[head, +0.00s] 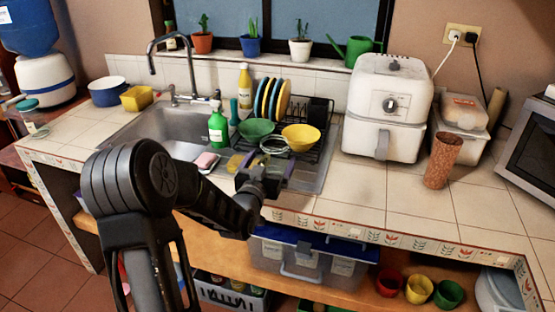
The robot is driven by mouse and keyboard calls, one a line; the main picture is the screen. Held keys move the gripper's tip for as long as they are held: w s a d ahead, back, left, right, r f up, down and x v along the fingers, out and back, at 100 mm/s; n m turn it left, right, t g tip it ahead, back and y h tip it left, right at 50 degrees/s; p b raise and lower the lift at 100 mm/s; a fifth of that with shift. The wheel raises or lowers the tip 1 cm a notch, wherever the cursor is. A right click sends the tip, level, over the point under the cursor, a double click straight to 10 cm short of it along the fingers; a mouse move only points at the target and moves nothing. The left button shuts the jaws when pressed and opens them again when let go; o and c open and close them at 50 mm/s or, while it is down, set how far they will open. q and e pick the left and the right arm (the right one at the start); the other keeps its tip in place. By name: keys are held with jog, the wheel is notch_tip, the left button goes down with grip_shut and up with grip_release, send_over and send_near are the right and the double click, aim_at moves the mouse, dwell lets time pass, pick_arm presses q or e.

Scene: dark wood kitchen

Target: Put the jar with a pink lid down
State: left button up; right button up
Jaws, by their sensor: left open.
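My left gripper (274,168) is open over the front edge of the counter, by the sink and dish rack. My arm and the gripper body cover part of the counter there. I cannot make out a jar with a pink lid. A clear glass rim (274,146) shows just behind the gripper, but I cannot tell what it belongs to. A jar with a teal lid (33,122) stands at the far left of the counter. My right gripper is not in view.
The dish rack (318,150) holds plates, a green bowl (257,130) and a yellow bowl (301,137). A green bottle (217,128) stands by the sink. A white air fryer (388,105) and a brown cylinder (442,160) stand right. Tiled counter (375,190) in front is clear.

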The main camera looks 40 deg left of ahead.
aim_at(278, 146)
pick_arm(q)
jog(key=shift+s+r, duration=0.1)
jog(key=shift+p+x, duration=0.35)
jog(key=shift+x, duration=1)
jog(key=shift+w+a+p, duration=0.2)
jog(key=shift+w+p, duration=0.25)
jog(key=p+x, duration=0.1)
jog(key=x, duration=0.2)
jog(key=shift+w+a, duration=0.2)
jog(key=shift+w, duration=0.05)
jog(key=shift+w+a, duration=0.1)
jog(key=shift+w, duration=0.2)
